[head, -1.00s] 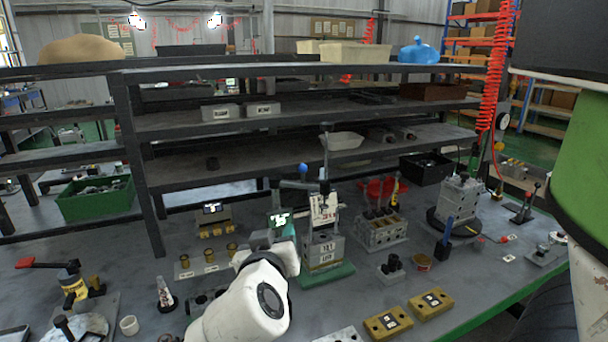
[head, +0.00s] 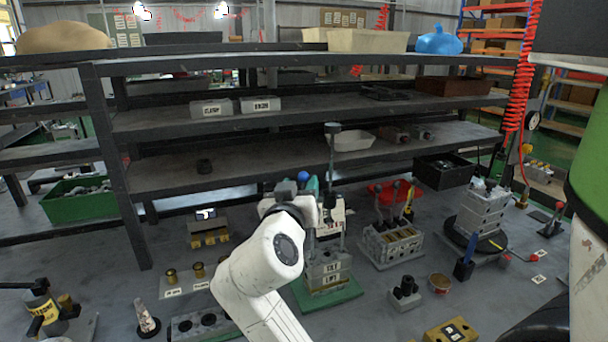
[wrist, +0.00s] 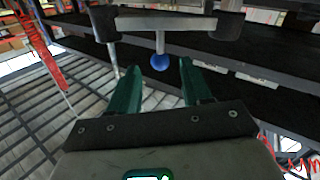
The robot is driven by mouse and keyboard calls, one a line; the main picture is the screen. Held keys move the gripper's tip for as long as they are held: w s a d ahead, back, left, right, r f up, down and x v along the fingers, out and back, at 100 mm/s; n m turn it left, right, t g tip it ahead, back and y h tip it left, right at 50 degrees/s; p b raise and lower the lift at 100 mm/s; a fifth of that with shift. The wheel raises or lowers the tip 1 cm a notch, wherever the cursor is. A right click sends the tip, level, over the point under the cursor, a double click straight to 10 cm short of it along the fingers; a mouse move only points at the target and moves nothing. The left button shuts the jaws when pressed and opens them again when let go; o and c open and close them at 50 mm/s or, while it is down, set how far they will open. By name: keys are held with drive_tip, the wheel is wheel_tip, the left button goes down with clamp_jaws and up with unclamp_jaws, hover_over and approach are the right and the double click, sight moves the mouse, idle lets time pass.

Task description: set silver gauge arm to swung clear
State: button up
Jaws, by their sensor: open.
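The silver gauge arm (wrist: 166,23) shows in the wrist view as a pale bar between two dark ends. A short stem on it carries a blue ball knob (wrist: 160,62). My gripper (wrist: 159,66) is open, its two green fingers spread to either side of the knob in that picture; I cannot tell whether they touch it. In the head view the knob (head: 304,176) shows just above my gripper (head: 313,187), beside a tall dark post. The block (head: 328,268) below stands on a green base. My wrist hides most of the gauge arm there.
A dark multi-level shelf (head: 230,175) stands behind. A block with several levers (head: 392,246) is to the right, and a grey stacked block (head: 482,212) farther right. Brass pieces (head: 171,276) and a cone (head: 146,318) stand at the left. Some tabletop between them is bare.

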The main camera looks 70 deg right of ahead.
sight(303, 180)
drive_tip(key=shift+w+d, duration=0.2)
drive_tip(key=shift+d, duration=1.05)
drive_tip(key=shift+w+d, duration=0.2)
drive_tip(key=shift+d, duration=1)
drive_tip(key=shift+c, duration=0.4)
clamp_jaws()
